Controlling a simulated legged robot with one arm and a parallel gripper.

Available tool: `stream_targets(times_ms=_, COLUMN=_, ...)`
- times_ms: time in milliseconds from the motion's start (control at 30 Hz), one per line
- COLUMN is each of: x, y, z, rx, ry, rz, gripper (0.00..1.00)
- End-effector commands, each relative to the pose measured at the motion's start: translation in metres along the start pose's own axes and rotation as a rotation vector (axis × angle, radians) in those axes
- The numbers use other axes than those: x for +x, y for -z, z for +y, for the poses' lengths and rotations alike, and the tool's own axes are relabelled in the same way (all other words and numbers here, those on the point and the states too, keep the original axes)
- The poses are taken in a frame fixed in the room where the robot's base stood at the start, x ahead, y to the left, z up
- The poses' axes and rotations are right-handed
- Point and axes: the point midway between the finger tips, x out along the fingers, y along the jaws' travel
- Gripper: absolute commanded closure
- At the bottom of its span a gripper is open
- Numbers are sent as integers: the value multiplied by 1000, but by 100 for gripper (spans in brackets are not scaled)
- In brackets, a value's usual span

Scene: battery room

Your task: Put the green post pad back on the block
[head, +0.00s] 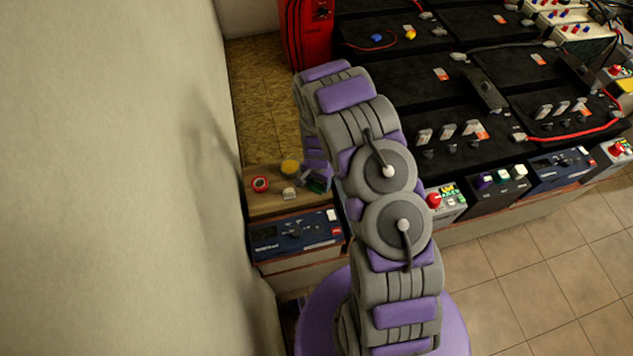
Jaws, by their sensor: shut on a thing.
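My gripper (313,178) is at the right end of a wooden shelf, partly hidden behind my own arm. It is shut on a small dark green piece (319,186), which looks like the green post pad; only part of it shows. I cannot tell whether the piece touches the wood. A black block (497,196) with purple, green and white pieces on top stands in the front row at right. I cannot tell for sure that this is the task's block.
The wooden shelf (275,207) holds a red round piece (260,184), a yellow one (290,166) and a white one (289,194). A blue device (295,236) stands in front. A wall (120,180) bounds the left. Black batteries (400,92) with posts and cables fill the right. Tiled floor is clear at lower right.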

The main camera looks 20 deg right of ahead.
Motion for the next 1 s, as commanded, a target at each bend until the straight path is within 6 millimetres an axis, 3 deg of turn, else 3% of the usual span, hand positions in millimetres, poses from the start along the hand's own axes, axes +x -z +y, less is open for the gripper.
stream_targets(times_ms=167, x=1, y=-4, z=-4, rx=-3, ry=-6, rz=5, gripper=68)
stream_targets(times_ms=200, x=0, y=-5, z=-5, rx=-3, ry=-7, rz=7, gripper=36)
stream_targets(times_ms=433, x=0, y=-4, z=-4, rx=-3, ry=-5, rz=6, gripper=14)
stream_targets(times_ms=767, x=-3, y=-1, z=-2, rx=-2, ry=-1, rz=2, gripper=14)
stream_targets(times_ms=1000, x=-28, y=-3, z=-6, rx=-2, ry=-3, rz=9, gripper=14)
